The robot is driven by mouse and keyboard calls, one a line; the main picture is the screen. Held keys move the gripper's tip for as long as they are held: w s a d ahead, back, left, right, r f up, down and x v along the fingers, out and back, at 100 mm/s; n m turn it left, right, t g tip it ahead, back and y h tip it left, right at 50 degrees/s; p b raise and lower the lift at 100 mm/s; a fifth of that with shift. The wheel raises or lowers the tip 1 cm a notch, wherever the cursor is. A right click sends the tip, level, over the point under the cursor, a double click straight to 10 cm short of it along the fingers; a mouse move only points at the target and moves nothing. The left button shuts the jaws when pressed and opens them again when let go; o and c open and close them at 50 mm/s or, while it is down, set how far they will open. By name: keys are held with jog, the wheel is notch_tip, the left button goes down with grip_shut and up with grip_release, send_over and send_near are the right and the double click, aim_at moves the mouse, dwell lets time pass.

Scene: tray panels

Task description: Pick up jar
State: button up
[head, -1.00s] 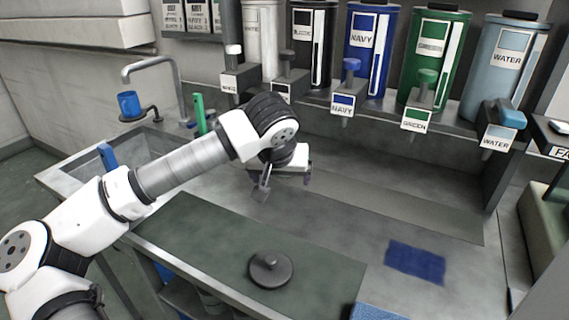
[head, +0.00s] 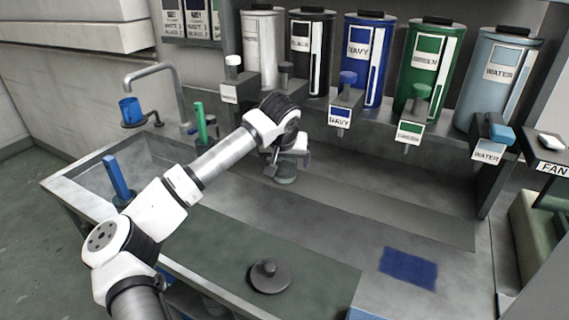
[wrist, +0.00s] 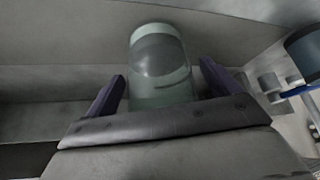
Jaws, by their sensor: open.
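The jar (wrist: 160,62) is a clear, greenish glass vessel. In the wrist view it stands just ahead of the palm, with its lower part between my two dark fingers. My gripper (wrist: 162,72) is open, one finger on each side of the jar, with a visible gap on both sides. In the head view the jar (head: 286,175) shows as a small greenish cylinder on the grey counter. My gripper (head: 290,157) is right at it there, and hides the jar's upper part.
Labelled paint tanks, including navy (head: 362,75) and green (head: 428,85), stand on a shelf behind, with taps jutting forward. A round dark lid (head: 269,278) lies on the front mat. A sink with a faucet (head: 150,70) is at left. A navy patch (head: 408,268) marks the right counter.

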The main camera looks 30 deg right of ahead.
jog(key=shift+w+d+f, duration=0.1)
jog(key=shift+w+f, duration=0.1)
jog(key=shift+f, duration=0.2)
jog(key=shift+c, duration=0.2)
jog(key=c, duration=1.2)
jog(key=shift+r, duration=0.1)
jog(key=shift+c, duration=1)
jog(key=shift+r, duration=0.15)
